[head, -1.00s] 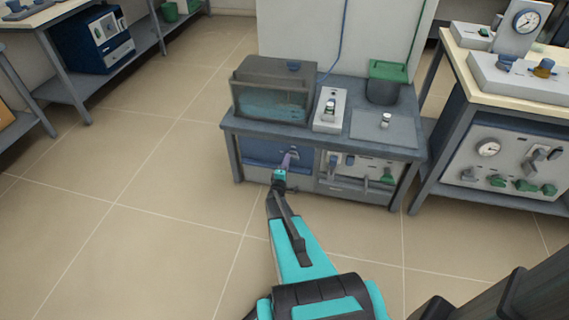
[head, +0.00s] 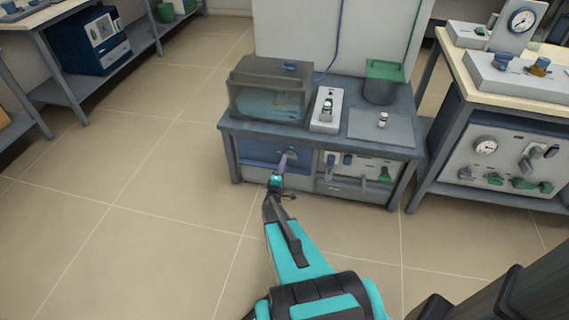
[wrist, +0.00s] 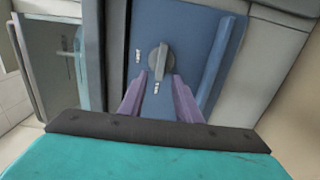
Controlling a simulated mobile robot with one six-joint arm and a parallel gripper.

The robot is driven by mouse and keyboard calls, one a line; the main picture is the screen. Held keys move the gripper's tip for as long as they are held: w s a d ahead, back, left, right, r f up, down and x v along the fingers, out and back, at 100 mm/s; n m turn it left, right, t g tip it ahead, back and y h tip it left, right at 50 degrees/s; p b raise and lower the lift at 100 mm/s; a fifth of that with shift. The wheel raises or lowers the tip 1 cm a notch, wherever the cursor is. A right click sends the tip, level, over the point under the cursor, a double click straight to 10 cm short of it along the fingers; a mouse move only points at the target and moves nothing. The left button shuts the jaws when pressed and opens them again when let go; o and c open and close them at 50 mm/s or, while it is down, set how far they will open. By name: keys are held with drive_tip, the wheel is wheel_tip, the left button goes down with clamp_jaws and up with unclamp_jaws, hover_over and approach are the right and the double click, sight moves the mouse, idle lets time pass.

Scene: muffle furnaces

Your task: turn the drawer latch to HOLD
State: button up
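The drawer latch is a grey round knob with a raised bar (wrist: 158,60) on a blue drawer front, seen in the wrist view. Small white marks sit left of it and below it; I cannot read them. The bar points roughly up and down in the picture. The blue drawer front (head: 262,152) also shows under the bench in the head view. My gripper (wrist: 160,78) has two purple fingers, apart, with their tips at either side of the knob's lower part. I cannot tell whether they touch it. In the head view my gripper (head: 285,161) is at the drawer front.
A blue bar handle (wrist: 222,60) stands out right of the latch in the wrist view. Above the drawer, the bench holds a murky tank (head: 268,92) and a switch box (head: 327,110). A panel with several knobs (head: 357,166) is right of the drawer. The floor at left is clear.

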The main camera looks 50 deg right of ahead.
drive_tip(key=v, duration=1)
drive_tip(key=shift+s, duration=0.2)
drive_tip(key=shift+a, duration=0.15)
